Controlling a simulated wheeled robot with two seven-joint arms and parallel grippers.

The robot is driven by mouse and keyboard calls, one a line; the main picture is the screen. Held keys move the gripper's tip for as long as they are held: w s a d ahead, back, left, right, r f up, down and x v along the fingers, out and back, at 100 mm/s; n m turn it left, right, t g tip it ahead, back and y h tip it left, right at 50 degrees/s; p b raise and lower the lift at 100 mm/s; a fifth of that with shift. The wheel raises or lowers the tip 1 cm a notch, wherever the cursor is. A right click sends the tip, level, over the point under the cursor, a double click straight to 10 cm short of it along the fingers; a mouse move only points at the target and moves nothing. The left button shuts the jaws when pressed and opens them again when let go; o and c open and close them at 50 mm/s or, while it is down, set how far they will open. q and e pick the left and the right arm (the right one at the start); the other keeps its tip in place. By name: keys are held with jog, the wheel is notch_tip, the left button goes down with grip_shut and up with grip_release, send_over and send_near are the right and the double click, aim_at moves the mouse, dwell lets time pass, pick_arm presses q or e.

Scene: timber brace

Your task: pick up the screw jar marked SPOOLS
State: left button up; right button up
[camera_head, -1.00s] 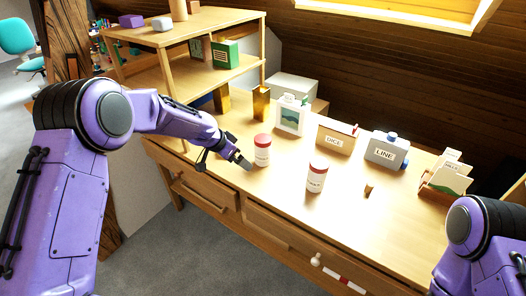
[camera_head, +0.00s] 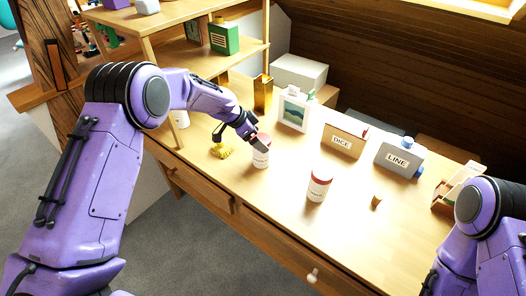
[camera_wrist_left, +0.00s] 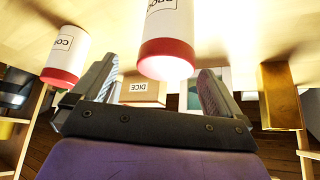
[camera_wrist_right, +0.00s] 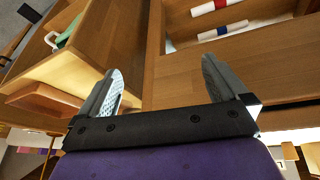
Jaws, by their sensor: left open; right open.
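Two white jars with red lids stand upright on the desk. The left jar (camera_head: 260,158) is by my left gripper (camera_head: 256,142), which partly covers its lid. The second jar (camera_head: 319,187) stands to its right, apart from the gripper. In the left wrist view the near jar (camera_wrist_left: 168,30) sits centrally just beyond the open fingers of my left gripper (camera_wrist_left: 155,88); nothing is gripped. The other jar (camera_wrist_left: 65,55) is at left there. Their labels are too small, cropped or turned to read surely. My right gripper (camera_wrist_right: 160,85) is open and empty.
A DICE box (camera_head: 343,140), a LINE box (camera_head: 398,158) and a picture card (camera_head: 294,109) stand behind the jars. A small brown peg (camera_head: 376,201) lies right. A yellow object (camera_head: 222,151) is left of the near jar. The front right of the desk is clear.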

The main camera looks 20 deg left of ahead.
pick_arm(q)
jog(key=x, duration=0.2)
jog(key=p+x, duration=0.1)
jog(key=x, duration=0.1)
jog(key=p+x, duration=0.1)
jog(key=x, duration=0.1)
jog(key=shift+w+a+f, duration=0.1)
jog(key=shift+w+a, duration=0.05)
jog(key=shift+a, duration=0.3)
jog(key=shift+d+f, duration=0.1)
jog(key=c, duration=1.4)
